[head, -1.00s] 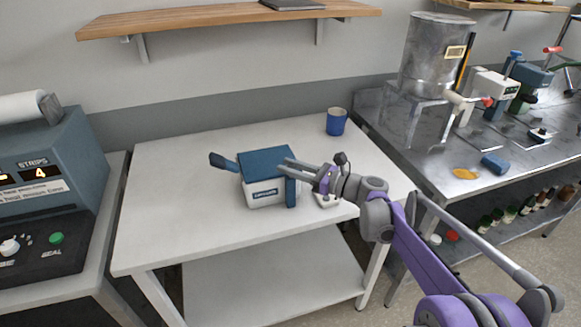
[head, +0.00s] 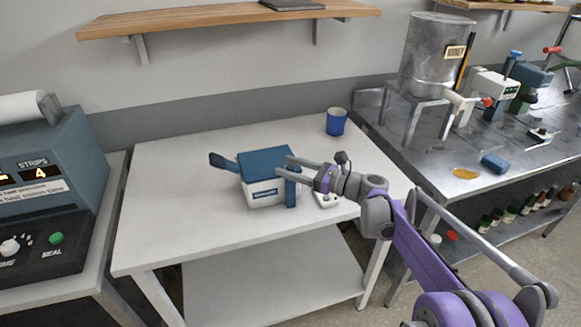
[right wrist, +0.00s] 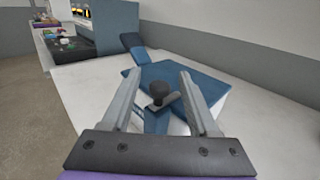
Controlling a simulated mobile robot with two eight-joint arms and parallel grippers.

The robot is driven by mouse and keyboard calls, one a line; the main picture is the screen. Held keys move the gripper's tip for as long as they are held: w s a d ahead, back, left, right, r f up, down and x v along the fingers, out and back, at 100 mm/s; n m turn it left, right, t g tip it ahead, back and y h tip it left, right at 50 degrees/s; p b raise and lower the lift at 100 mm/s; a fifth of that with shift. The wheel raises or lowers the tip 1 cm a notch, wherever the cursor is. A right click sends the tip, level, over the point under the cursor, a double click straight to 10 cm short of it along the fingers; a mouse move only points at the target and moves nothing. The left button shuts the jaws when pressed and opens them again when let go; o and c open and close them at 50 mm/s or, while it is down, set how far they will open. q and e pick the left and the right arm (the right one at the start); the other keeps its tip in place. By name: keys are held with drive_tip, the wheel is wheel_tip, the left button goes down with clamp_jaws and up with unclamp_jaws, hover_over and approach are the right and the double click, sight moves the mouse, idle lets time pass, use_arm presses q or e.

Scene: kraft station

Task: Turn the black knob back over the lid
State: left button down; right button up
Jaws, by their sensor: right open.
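A white box with a blue lid (head: 268,160) stands on the white table, with a blue flap or handle (head: 222,162) sticking out to its left. In the right wrist view the lid (right wrist: 205,82) lies ahead of the gripper. The black knob (right wrist: 161,91) stands upright between the open fingers of my right gripper (right wrist: 160,80), with a gap on each side. A dark bar sits under the knob, next to a blue strip on the box's front. In the head view my right gripper (head: 282,168) is at the box's right front and hides the knob. My left gripper is out of view.
The white table (head: 165,215) is mostly clear around the box. A blue cup (head: 336,121) stands at the back right. A small white item (head: 326,199) lies under my right gripper. A sealing machine (head: 60,170) is at left; a metal bench (head: 450,150) is at right.

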drive_tip(key=v, duration=1.1)
drive_tip(key=shift+b, duration=0.4)
drive_tip(key=shift+a, duration=0.1)
drive_tip(key=s+a+f+n+g+h+p, duration=0.1)
drive_tip(key=s+f+n+g+h+p, duration=0.15)
drive_tip(key=s+n+h, duration=0.4)
drive_tip(key=s+a+f+n+g+h+p, duration=0.1)
drive_tip(key=s+a+f+n, duration=0.2)
drive_tip(key=s, duration=0.7)
drive_tip(key=s+d+f+n+h+p, duration=0.1)
drive_tip(key=s+d+f+n+h, duration=0.1)
drive_tip(key=s+d+n+h, duration=0.1)
drive_tip(key=s+d+f+n+h, duration=0.2)
drive_tip(key=s+d+n, duration=0.3)
drive_tip(key=s, duration=0.3)
drive_tip(key=s+d+f+n+t+h+p, duration=0.1)
drive_tip(key=s+d+f+n+h, duration=0.1)
drive_tip(key=s+d+n+h, duration=0.1)
drive_tip(key=s+d+n, duration=0.1)
drive_tip(key=s+n, duration=0.1)
drive_tip(key=shift+s+f+n+h+p, duration=0.15)
drive_tip(key=shift+n+h+p, duration=0.15)
drive_tip(key=shift+n+h, duration=0.05)
